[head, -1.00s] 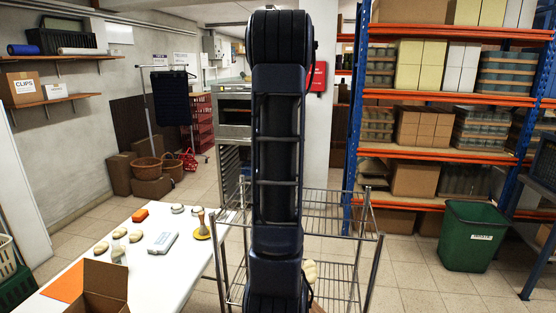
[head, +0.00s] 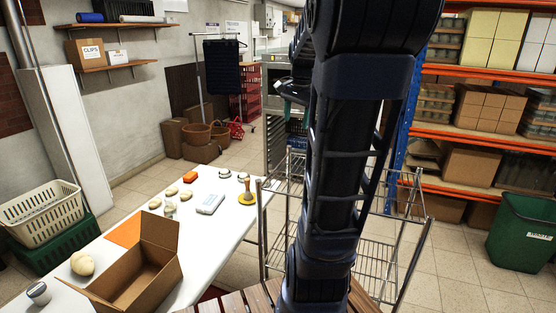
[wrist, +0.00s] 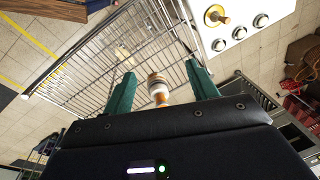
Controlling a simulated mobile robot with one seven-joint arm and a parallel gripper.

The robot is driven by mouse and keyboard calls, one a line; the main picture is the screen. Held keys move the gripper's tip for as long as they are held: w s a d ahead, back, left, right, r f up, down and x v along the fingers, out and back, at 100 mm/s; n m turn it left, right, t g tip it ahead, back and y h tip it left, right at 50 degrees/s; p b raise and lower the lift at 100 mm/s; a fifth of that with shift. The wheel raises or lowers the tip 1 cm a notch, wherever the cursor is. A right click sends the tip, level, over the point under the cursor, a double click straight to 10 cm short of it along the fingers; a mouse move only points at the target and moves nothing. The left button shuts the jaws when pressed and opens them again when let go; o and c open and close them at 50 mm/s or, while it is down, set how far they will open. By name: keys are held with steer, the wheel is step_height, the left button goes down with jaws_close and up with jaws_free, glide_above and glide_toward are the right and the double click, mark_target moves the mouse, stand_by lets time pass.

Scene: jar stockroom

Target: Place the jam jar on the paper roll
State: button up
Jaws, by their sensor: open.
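My gripper (wrist: 160,72) is open, its two green fingers spread over the wire rack (wrist: 82,62) in the wrist view. A small upright-looking object with a pale top and orange-brown parts (wrist: 157,88) shows between the fingers, apparently untouched; I cannot tell whether it is the jam jar. A pale item (wrist: 122,53) lies beyond it at the rack; I cannot tell whether it is the paper roll. In the head view my gripper (head: 288,98) is partly hidden behind my arm, above the rack (head: 272,205). Several small lidded jars or tins stand on the white table (head: 215,232).
The table also holds an open cardboard box (head: 155,275), a grey flat device (head: 207,203) and a yellow dish with a wooden-handled tool (head: 247,197). A green bin (head: 522,235) stands at right before tall shelving (head: 470,137). Floor between rack and bin is free.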

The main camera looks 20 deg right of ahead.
steer(key=s+a+f+n+t, duration=0.1)
steer(key=s+a+f+n, duration=0.2)
steer(key=s+a+n, duration=0.3)
steer(key=s+a+f+n+t, duration=0.1)
steer(key=s+a+f+n, duration=0.3)
steer(key=s+a+n, duration=0.2)
steer(key=shift+s+a+n+t, duration=0.3)
steer(key=shift+s+a, duration=0.25)
steer(key=shift+s, duration=0.5)
